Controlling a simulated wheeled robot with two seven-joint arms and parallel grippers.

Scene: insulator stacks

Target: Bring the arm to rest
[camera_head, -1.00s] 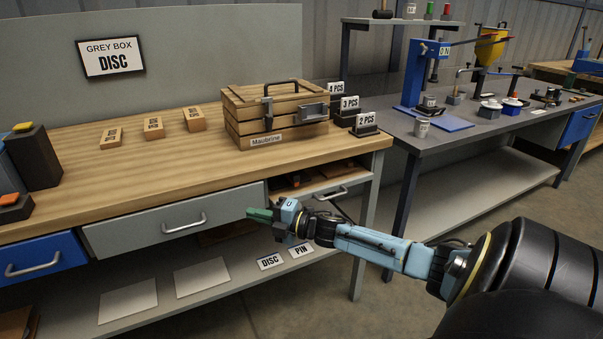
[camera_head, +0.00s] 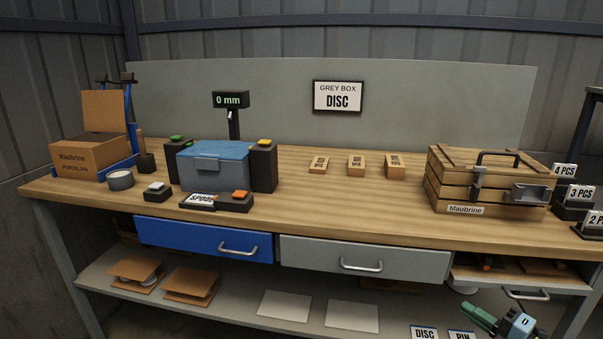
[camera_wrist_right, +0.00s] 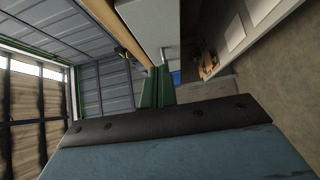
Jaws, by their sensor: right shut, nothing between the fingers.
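My right gripper (camera_head: 482,315) shows at the lower right of the head view, in front of the bench and below its top. Its green fingers point left and up, and they are shut with nothing between them. In the right wrist view its green fingers (camera_wrist_right: 158,88) lie together, empty, with the bench edge and the floor beyond. Most of my right arm is outside the head view. My left gripper is not in view.
The wooden bench (camera_head: 330,212) carries a wooden crate (camera_head: 440,195), a blue-lidded grey box (camera_head: 213,165) and a cardboard box (camera_head: 90,155). A blue drawer (camera_head: 190,238) and a grey drawer (camera_head: 310,255) are shut. DISC and PIN labels stand on the lower shelf near my gripper.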

